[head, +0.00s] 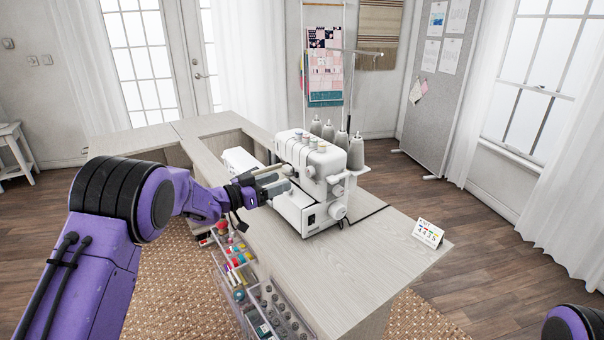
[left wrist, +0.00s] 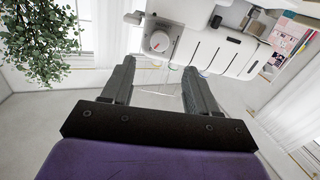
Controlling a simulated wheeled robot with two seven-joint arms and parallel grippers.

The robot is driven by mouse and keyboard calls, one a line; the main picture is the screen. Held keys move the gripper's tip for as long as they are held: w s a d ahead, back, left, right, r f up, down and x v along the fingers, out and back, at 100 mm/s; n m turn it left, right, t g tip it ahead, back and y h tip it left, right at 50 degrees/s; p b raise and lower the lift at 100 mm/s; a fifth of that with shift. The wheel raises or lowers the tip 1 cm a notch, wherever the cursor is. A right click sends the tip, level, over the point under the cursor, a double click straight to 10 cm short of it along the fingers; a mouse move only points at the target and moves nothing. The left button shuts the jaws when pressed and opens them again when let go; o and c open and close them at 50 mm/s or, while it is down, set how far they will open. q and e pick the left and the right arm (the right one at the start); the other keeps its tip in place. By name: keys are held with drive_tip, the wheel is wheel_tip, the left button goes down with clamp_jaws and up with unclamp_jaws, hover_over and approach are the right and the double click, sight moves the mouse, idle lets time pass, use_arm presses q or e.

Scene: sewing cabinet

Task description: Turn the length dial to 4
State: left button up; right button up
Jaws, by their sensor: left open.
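A white sewing machine (head: 315,175) stands on the pale wooden cabinet top in the head view. In the left wrist view a round grey dial (left wrist: 159,42) with a red mark sits on the white machine body (left wrist: 225,45). Its numbers are too small to read. My left gripper (head: 280,180) is at the machine's left side in the head view. In the left wrist view its two dark fingers (left wrist: 158,68) are apart and empty. The dial shows beyond the fingertips, in line with the gap, and nothing visible is gripped. My right gripper is out of view.
Several thread cones (head: 338,143) stand behind the machine. A small numbered card (head: 428,233) stands on the cabinet top (head: 370,260) at the right. Clear drawers with spools (head: 235,265) are below the front edge. The cabinet top right of the machine is mostly clear.

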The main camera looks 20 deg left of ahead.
sight(308, 173)
use_arm(q)
drive_tip(key=p+x, duration=0.1)
drive_tip(key=x, duration=0.8)
drive_tip(key=shift+d+f, duration=0.1)
drive_tip(key=shift+f, duration=0.05)
drive_tip(key=c, duration=1)
drive_tip(key=shift+c, duration=0.2)
